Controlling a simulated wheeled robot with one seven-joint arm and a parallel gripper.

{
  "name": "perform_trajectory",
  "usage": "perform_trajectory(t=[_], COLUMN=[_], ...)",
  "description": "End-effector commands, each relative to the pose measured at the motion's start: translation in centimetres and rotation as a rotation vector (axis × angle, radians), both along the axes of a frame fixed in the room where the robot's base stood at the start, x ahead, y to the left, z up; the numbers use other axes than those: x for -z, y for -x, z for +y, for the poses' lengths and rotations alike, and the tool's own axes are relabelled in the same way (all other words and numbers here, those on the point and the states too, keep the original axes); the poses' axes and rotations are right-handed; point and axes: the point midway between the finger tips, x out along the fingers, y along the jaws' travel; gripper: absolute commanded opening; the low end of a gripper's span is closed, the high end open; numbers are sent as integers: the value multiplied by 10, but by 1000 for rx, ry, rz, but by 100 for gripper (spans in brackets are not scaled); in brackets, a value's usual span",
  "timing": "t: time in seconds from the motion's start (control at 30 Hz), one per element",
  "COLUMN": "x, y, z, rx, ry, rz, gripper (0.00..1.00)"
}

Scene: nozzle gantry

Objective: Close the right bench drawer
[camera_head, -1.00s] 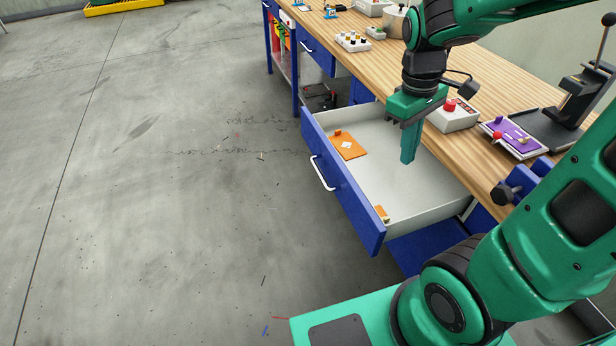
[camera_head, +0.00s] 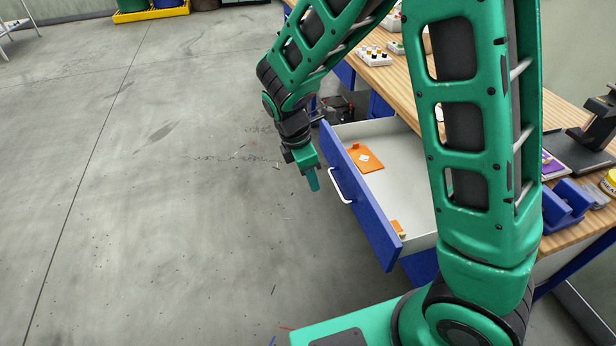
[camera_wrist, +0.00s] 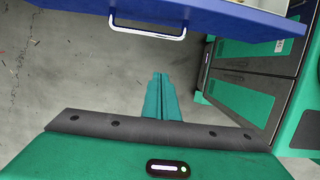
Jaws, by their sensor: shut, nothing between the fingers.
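The right bench drawer (camera_head: 360,196) is pulled out from the bench. It has a blue front and a light grey inside. Its white bar handle (camera_head: 340,186) is on the outer face. In the wrist view the blue drawer front (camera_wrist: 230,18) and the handle (camera_wrist: 148,32) cross the top. My gripper (camera_head: 313,182) is shut and empty, pointing down, outside the drawer and just left of its front, apart from the handle. It also shows in the wrist view (camera_wrist: 160,92). My arm hides the drawer's right part and much of the bench.
An orange plate (camera_head: 367,159) and a small orange piece (camera_head: 398,228) lie in the drawer. The wooden bench top (camera_head: 572,240) runs along the right. Open concrete floor (camera_head: 160,220) lies left of the drawer.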

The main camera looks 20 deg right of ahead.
Motion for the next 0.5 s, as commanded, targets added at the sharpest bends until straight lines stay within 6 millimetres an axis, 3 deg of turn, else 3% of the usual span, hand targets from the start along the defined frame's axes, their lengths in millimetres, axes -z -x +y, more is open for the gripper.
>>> perform_trajectory(t=[0.33, 0.5], x=[64, 58], y=[1, 0], z=[-20, -43], rx=[7, 9], ry=[2, -1], rz=[4, -2], gripper=[0, 0])
